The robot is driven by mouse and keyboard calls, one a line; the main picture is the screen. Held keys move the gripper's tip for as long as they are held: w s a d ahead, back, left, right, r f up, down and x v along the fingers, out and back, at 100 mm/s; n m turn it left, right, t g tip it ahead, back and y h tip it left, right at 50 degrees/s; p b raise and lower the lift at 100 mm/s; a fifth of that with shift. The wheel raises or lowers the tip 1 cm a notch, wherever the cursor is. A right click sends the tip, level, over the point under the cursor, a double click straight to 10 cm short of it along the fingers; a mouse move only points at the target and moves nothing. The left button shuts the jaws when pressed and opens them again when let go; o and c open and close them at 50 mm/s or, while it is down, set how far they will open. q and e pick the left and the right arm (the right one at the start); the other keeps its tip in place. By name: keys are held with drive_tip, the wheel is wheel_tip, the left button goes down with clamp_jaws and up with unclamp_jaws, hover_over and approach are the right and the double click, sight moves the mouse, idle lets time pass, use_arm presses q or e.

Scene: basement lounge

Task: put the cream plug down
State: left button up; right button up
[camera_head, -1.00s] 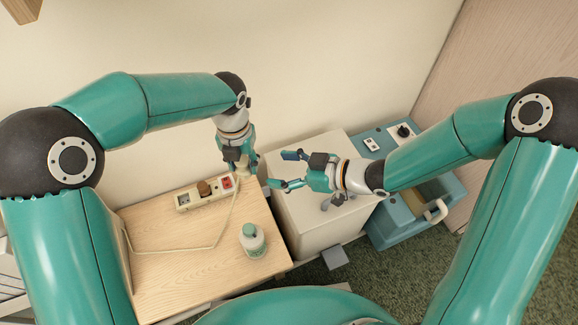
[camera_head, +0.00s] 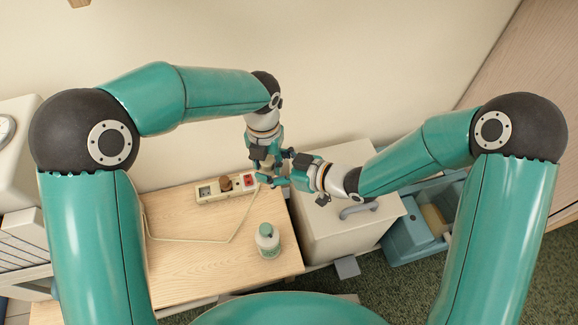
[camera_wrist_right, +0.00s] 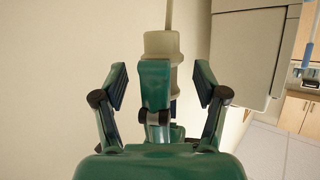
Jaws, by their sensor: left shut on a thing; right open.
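The cream plug (camera_wrist_right: 163,44) shows in the right wrist view with its pale cord rising from the top; a teal finger part covers its lower half. My left gripper (camera_head: 265,170) points down at the right end of the power strip and is shut on the plug, which is hardly visible in the head view.
A cream power strip (camera_head: 212,195) with a brown plug and a red switch lies on the wooden table (camera_head: 190,265), its cord looping over the wood. A pale cabinet (camera_head: 335,238) and a blue-grey unit (camera_head: 405,240) stand right.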

drive_tip(key=shift+w+a+f, duration=0.2)
drive_tip(key=shift+w+a, duration=0.1)
drive_tip(key=shift+a, duration=0.25)
drive_tip(key=c, duration=1.2)
use_arm(q)
drive_tip(key=o, duration=1.2)
use_arm(e)
drive_tip(key=shift+c, duration=0.5)
use_arm(q)
drive_tip(key=shift+o, duration=0.2)
drive_tip(key=shift+r, duration=0.1)
